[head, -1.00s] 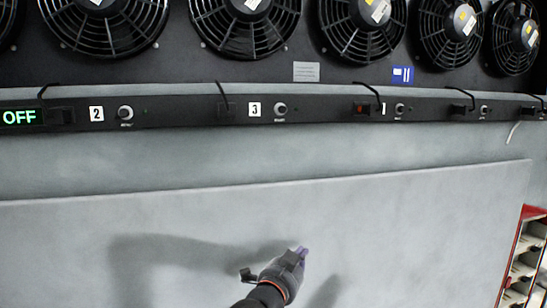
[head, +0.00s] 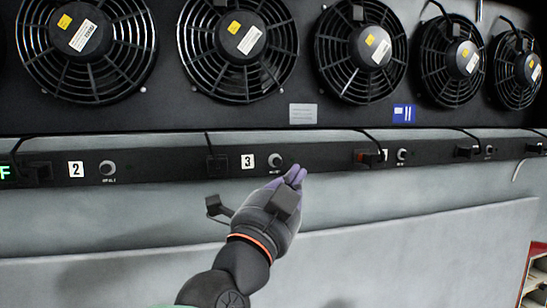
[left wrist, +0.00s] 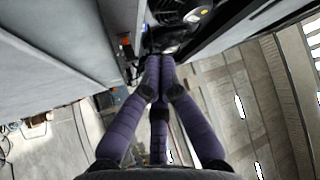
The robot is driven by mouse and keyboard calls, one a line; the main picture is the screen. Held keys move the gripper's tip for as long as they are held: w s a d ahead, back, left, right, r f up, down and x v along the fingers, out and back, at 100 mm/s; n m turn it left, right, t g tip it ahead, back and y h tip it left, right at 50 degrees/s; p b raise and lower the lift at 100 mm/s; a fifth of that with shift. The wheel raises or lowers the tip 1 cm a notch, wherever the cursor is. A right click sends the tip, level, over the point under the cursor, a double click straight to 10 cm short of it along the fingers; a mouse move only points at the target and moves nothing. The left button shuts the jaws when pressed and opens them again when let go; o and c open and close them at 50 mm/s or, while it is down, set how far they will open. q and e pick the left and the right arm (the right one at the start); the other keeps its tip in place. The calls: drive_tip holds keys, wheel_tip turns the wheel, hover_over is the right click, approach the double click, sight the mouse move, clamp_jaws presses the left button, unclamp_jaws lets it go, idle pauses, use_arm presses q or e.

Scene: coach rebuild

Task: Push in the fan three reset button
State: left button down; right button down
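The fan three reset button (head: 276,160) is a round grey knob on the dark control strip, just right of the white "3" label (head: 247,161). My left gripper (head: 293,176) is in front of the strip, its fingertips just below and right of the knob in the head view. I cannot tell whether they touch the strip. In the left wrist view the purple fingers (left wrist: 160,62) come together at their tips with nothing seen between them. The button cannot be made out in that view. My right gripper is not in view.
The dark strip (head: 330,158) carries similar knobs and labels, including "2" (head: 76,169), and black switches with cables. Several black fans (head: 238,45) are above it. A grey panel (head: 420,235) stands below. A red-edged shelf (head: 536,275) is at the lower right.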

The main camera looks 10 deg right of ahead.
sight(277, 162)
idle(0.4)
use_arm(q)
drive_tip(key=shift+w+a+b, duration=0.2)
drive_tip(key=shift+w+b, duration=2.8)
drive_tip(key=shift+w, duration=1.4)
drive_tip(key=shift+w, duration=0.1)
drive_tip(key=shift+w, duration=0.3)
